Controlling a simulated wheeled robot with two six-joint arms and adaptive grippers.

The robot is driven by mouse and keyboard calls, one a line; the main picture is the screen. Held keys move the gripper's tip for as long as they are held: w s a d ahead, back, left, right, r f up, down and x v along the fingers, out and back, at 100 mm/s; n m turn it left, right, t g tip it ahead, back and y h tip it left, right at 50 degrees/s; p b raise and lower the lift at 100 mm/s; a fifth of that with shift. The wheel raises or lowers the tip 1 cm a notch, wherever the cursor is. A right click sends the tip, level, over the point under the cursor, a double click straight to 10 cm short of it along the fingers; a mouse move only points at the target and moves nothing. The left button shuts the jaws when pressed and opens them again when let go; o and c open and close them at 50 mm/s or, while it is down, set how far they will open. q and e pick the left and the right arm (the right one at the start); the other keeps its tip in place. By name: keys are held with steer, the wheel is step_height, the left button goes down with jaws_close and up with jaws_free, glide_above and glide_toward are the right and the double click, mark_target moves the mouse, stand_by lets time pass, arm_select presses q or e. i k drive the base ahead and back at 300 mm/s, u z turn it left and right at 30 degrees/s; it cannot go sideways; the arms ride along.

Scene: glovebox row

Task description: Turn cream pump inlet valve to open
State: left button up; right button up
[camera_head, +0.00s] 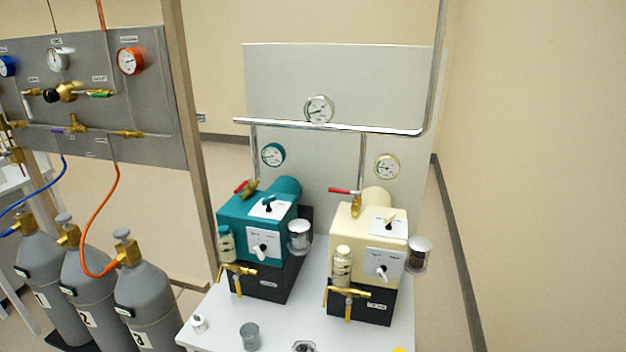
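The cream pump (370,242) stands on the white bench at the right, on a dark base. Its inlet valve, brass with a red lever (344,191), sits on top below the vertical metal pipe. The red lever points left, roughly level and across the pipe. A cream-rimmed gauge (387,166) is on the panel above it. A second brass valve (347,292) is low on the pump's front. Neither of my grippers shows in the head view.
A teal pump (258,240) with its own red-lever valve (246,188) stands left of the cream pump. Grey cylinders (148,300) and a gauge panel (95,90) are further left. A grey cup (250,336) is on the bench front. Floor at right is clear.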

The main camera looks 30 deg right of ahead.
mark_target(357, 193)
steer(key=z, duration=0.4)
steer(key=i, duration=0.85)
steer(key=z, duration=0.85)
steer(key=i, duration=0.3)
steer(key=z, duration=1.2)
steer(key=k, duration=0.7)
steer(key=z, duration=0.4)
